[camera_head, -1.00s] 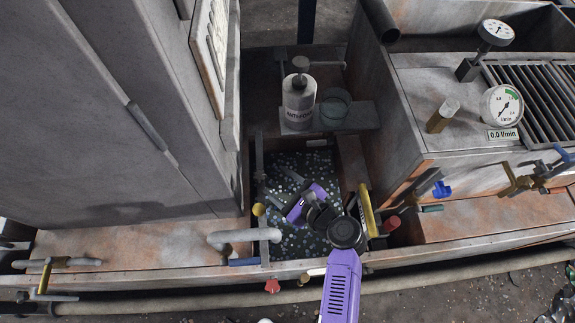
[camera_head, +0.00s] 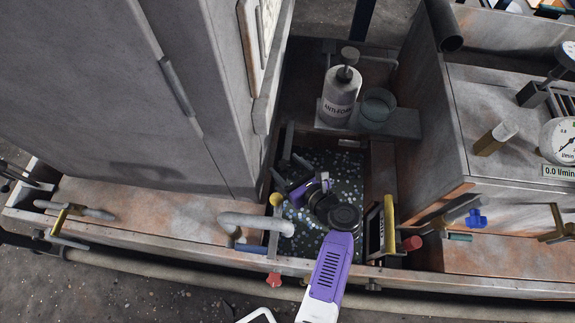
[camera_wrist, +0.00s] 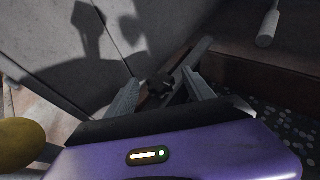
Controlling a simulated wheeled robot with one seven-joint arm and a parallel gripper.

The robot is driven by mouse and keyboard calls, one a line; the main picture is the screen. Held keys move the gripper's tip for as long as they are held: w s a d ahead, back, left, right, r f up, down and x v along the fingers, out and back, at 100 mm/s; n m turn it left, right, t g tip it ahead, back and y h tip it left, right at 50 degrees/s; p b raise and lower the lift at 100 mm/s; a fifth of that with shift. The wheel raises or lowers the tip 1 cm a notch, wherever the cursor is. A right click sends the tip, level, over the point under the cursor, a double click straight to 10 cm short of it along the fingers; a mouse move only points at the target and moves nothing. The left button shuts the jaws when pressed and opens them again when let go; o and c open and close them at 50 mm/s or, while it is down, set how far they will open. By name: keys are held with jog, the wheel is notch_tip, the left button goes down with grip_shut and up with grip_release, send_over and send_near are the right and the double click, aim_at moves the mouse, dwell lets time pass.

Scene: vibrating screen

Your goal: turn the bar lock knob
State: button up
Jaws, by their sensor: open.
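In the wrist view a small dark knob (camera_wrist: 161,83) sits by a narrow diagonal bar (camera_wrist: 191,60) against the grey wall. I take it for the bar lock knob, but cannot tell for certain. My gripper (camera_wrist: 165,82) is open, one finger on each side of the knob in that picture. Whether the fingers touch it cannot be told. In the head view my gripper (camera_head: 292,152) reaches down at the left side of the pebbly tank, by the cabinet corner. My purple and black wrist hides part of that spot, and the knob does not show clearly there.
A tall grey cabinet (camera_head: 110,100) stands close on the left. A yellow ball (camera_head: 277,199) and a pale pipe (camera_head: 252,221) are beside my gripper. An anti-foam bottle (camera_head: 340,95) and a glass (camera_head: 377,106) stand on a shelf behind the tank. A red knob (camera_head: 411,243) is at right.

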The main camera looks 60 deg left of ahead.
grip_shut()
jog(key=shift+w+g+b, duration=0.1)
jog(key=shift+g+b, duration=0.2)
jog(key=shift+w+f+n+g+b, duration=0.1)
jog(key=shift+w+n+g+b, duration=0.05)
jog(key=shift+n+g+b, duration=0.4)
jog(key=shift+w+f+n+g+b, duration=0.1)
jog(key=shift+n+g+b, duration=0.35)
jog(key=shift+n+g, duration=0.15)
jog(key=n+g+b, duration=0.1)
jog(key=n+g+h+b, duration=0.1)
jog(key=b, duration=0.1)
jog(key=shift+w+a+f+n+h+b, duration=0.1)
jog(key=shift+w+a+n+h+b, duration=0.05)
jog(key=shift+n+h+b, duration=0.15)
jog(key=n+g+h+b, duration=0.2)
jog(key=n+g+b, duration=0.1)
jog(key=b, duration=0.3)
jog(key=shift+a+g, duration=0.1)
jog(key=shift+g, duration=0.15)
jog(key=n+b, duration=0.1)
jog(key=b, duration=0.1)
jog(key=shift+g+h+b, duration=0.3)
jog(key=shift+g+h, duration=0.1)
jog(key=shift+r+n+g+h+b, duration=0.25)
jog(key=shift+r+g+h+b, duration=0.05)
jog(key=shift+b, duration=0.2)
